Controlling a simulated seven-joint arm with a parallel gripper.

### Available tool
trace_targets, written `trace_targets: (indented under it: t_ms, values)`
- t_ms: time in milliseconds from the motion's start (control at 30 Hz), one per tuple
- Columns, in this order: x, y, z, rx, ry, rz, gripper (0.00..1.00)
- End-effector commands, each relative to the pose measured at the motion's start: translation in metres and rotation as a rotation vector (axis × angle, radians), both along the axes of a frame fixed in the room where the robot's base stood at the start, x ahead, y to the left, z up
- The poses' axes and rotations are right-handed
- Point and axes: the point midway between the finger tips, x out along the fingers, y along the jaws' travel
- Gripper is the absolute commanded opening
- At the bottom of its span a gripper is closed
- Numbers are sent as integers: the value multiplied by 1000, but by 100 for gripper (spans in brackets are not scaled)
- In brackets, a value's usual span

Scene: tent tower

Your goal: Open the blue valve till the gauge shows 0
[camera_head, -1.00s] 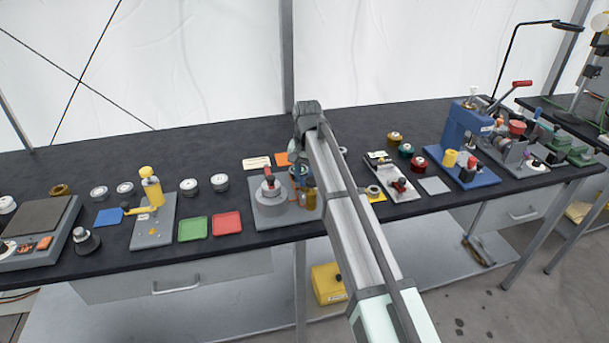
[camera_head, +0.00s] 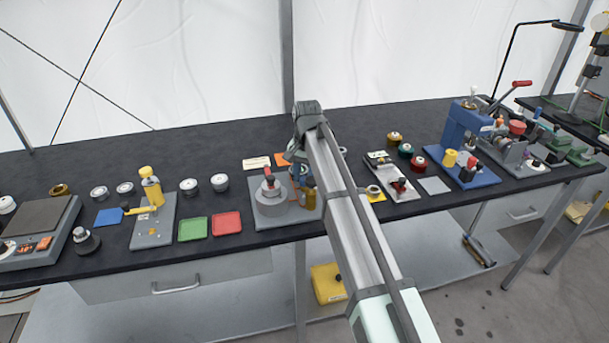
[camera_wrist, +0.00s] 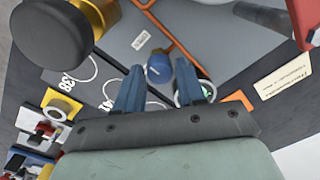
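The blue valve (camera_wrist: 158,68) shows in the wrist view as a round blue knob with a small light mark. It lies between the tips of my gripper (camera_wrist: 160,78), whose two blue fingers stand apart. I cannot tell whether they touch the knob. A round dial with a green patch, probably the gauge (camera_wrist: 208,91), is mostly behind the right finger, so its reading is hidden. In the head view my gripper (camera_head: 297,172) is low over the right side of a grey plate (camera_head: 262,219), and my arm hides part of it.
On the same plate stand a grey cylinder with a red-topped part (camera_head: 270,197) and an amber bottle-like part (camera_head: 308,197), close to my gripper. Orange piping (camera_wrist: 180,45) runs near the valve. A red tray (camera_head: 227,223) lies left; a grey plate with small fittings (camera_head: 394,182) lies right.

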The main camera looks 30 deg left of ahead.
Motion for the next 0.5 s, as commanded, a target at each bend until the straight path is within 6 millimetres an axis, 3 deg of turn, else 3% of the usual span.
trace_targets:
  t_ms: [167, 500]
  values:
    - [0, 0, 0, -1, 1, 1, 56]
    - [0, 0, 4, -1, 1, 1, 56]
